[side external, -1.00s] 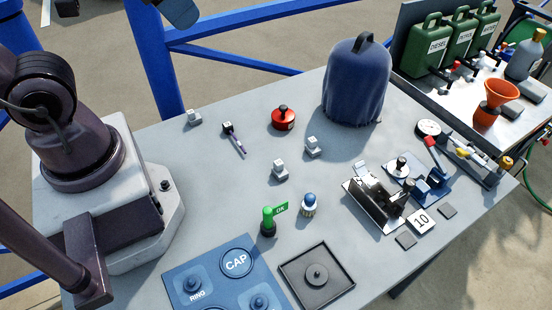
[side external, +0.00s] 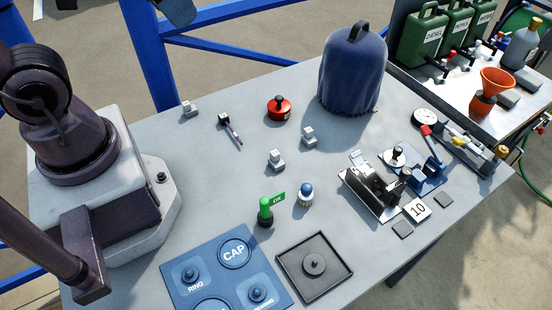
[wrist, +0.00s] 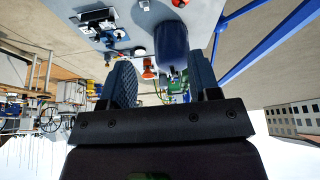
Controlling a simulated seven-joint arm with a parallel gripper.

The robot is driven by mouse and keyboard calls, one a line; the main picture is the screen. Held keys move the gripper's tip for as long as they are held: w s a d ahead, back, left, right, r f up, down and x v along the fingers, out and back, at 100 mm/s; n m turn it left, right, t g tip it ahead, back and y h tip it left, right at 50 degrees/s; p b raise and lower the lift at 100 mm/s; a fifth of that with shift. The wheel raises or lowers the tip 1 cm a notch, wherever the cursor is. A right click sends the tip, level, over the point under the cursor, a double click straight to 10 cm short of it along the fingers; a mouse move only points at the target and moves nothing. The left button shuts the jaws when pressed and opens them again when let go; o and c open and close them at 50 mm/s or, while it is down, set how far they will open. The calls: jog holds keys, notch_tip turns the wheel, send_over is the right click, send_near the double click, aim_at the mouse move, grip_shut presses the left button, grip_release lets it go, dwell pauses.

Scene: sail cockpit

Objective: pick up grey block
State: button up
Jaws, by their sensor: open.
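Several small grey blocks stand on the grey table. One grey block (side external: 189,110) is near the back left edge, another grey block (side external: 309,136) is near the middle, and a third grey block (side external: 275,161) is just in front of it. I cannot tell which one the task means. My gripper (wrist: 160,60) is open and empty in the wrist view, its two fingers wide apart and high away from the tabletop. Its fingers do not show clearly in the side view.
A blue covered object (side external: 352,75) stands at the back. A red round object (side external: 279,108), a green post with a flag (side external: 265,212), a blue-topped knob (side external: 305,194), a black tray (side external: 334,284) and a blue CAP panel (side external: 185,297) share the table. Metal fixtures (side external: 368,190) stand at the right.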

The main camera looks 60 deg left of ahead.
jog(key=w+a+f+n+g+h, duration=0.2)
jog(key=w+a+f+n+g, duration=0.1)
jog(key=f, duration=0.3)
jog(key=w+a+f+n+g+h, duration=0.2)
jog(key=f+n+g, duration=0.1)
jog(key=f, duration=0.3)
jog(key=n+h, duration=0.9)
jog(key=n, duration=0.1)
send_near(273, 153)
jog(key=s+a, duration=0.4)
jog(key=shift+f, duration=0.3)
jog(key=w+n+t, duration=0.1)
jog(key=w, duration=0.2)
jog(key=shift+t+h, duration=0.3)
jog(key=shift+w+d+r+n, duration=0.2)
jog(key=shift+d+n, duration=0.1)
jog(key=shift+n, duration=0.1)
jog(key=x, duration=1.2)
jog(key=shift+s+d+f, duration=0.15)
jog(key=c, duration=1)
